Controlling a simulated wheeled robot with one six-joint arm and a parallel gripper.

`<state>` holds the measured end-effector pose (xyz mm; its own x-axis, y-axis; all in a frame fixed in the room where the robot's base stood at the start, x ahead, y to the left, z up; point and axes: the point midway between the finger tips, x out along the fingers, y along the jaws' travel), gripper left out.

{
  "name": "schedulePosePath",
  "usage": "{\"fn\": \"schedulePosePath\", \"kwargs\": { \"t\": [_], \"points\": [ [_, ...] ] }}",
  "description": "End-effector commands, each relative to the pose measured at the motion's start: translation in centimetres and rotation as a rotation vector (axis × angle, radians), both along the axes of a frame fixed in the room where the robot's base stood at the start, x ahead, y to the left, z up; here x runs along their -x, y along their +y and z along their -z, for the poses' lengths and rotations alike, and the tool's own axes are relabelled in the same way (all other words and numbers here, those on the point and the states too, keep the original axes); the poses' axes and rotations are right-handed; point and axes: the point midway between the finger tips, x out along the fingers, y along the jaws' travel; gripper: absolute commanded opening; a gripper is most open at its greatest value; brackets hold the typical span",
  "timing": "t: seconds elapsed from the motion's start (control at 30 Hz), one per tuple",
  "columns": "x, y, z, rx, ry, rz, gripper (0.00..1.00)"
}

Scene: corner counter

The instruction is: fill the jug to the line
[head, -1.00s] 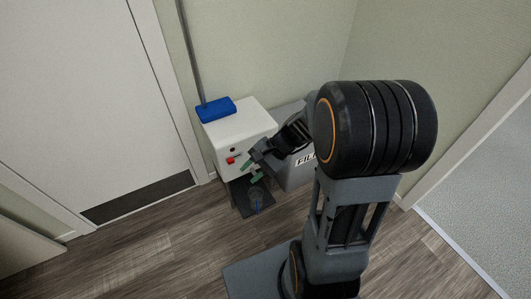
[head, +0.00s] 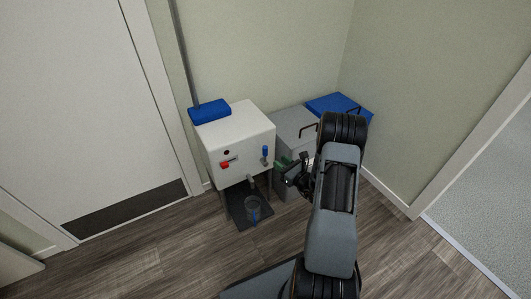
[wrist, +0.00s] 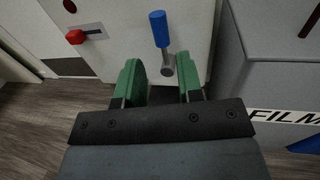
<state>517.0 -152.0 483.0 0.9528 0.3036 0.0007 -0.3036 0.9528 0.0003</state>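The jug (head: 251,208) is small and clear with a blue part. It stands on a dark tray (head: 239,207) under the spout (head: 252,181) of a white dispenser (head: 238,142). Its line and water level are too small to tell. The tap's blue handle (head: 265,152) points up on the dispenser's front; it also shows in the wrist view (wrist: 159,28). My gripper (head: 281,170) is to the right of the tap in the head view. In the wrist view its green fingers (wrist: 158,74) are apart and empty, with the tap beyond the gap. The jug is hidden there.
A red switch (head: 226,164) is on the dispenser's front, left of the tap. A blue block (head: 210,111) lies on top. Grey (head: 291,124) and blue-lidded (head: 325,101) bins stand to the right, close to my arm. Open floor lies in front.

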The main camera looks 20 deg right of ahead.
Motion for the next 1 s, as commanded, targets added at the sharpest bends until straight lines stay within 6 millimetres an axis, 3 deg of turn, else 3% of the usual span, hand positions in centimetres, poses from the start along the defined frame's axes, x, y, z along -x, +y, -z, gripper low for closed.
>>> {"fn": "schedulePosePath", "kwargs": {
  "t": [0.2, 0.5, 1.0],
  "points": [
    [-4.2, 1.5, 0.2, 0.001, -0.003, -0.004, 0.34],
    [-8.1, 2.7, 0.1, 0.001, 0.000, -0.003, 0.34],
    [-9.3, 3.1, 0.0, 0.000, 0.001, -0.002, 0.34]
  ]
}}
